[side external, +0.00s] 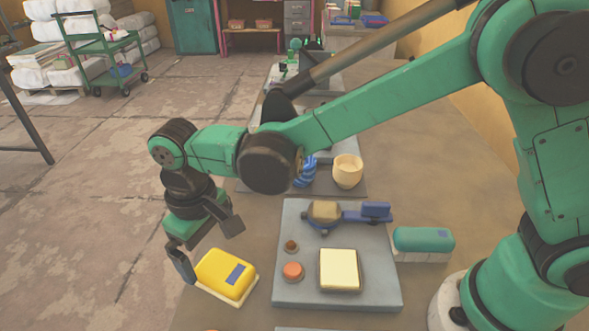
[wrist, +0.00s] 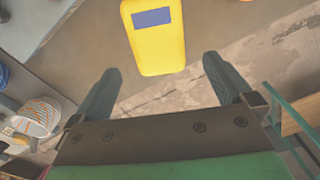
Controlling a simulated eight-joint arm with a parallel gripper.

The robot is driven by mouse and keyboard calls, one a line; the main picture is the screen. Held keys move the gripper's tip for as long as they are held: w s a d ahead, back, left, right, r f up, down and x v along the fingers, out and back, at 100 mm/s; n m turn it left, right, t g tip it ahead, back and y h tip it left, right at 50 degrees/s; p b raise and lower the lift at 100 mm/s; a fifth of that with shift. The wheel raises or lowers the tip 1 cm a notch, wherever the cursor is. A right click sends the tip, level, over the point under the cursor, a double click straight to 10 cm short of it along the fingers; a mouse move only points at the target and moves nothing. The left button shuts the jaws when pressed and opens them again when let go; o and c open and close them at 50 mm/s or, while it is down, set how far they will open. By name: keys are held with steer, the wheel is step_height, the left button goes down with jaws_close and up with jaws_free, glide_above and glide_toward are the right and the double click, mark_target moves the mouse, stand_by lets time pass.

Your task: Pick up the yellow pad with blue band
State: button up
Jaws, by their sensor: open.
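The yellow pad (side external: 222,270) with a blue band (side external: 236,273) lies on a pale flat base at the left edge of the work surface in the side view. In the wrist view the yellow pad (wrist: 156,48) is at the top centre, its blue band (wrist: 152,17) near its far end. My gripper (side external: 205,257) is open and empty, above and beside the pad's left end. In the wrist view my gripper's fingers (wrist: 163,84) are spread apart, with the pad beyond their tips and not between them.
A grey press plate (side external: 315,300) stands right of the pad, with an orange button (side external: 292,271), a cream block (side external: 339,269) and a blue-handled part (side external: 375,211). A green pad (side external: 423,240) lies farther right. A cream cup (side external: 347,171) stands behind. Floor lies left of the work surface.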

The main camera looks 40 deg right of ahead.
mark_target(215, 264)
steer(key=shift+f, duration=2.4)
steer(key=shift+c, duration=0.2)
steer(key=c, duration=1.3)
steer(key=shift+o, duration=0.2)
step_height(215, 264, up, 20)
steer(key=o, duration=0.7)
steer(key=shift+c, duration=0.2)
steer(key=c, duration=0.4)
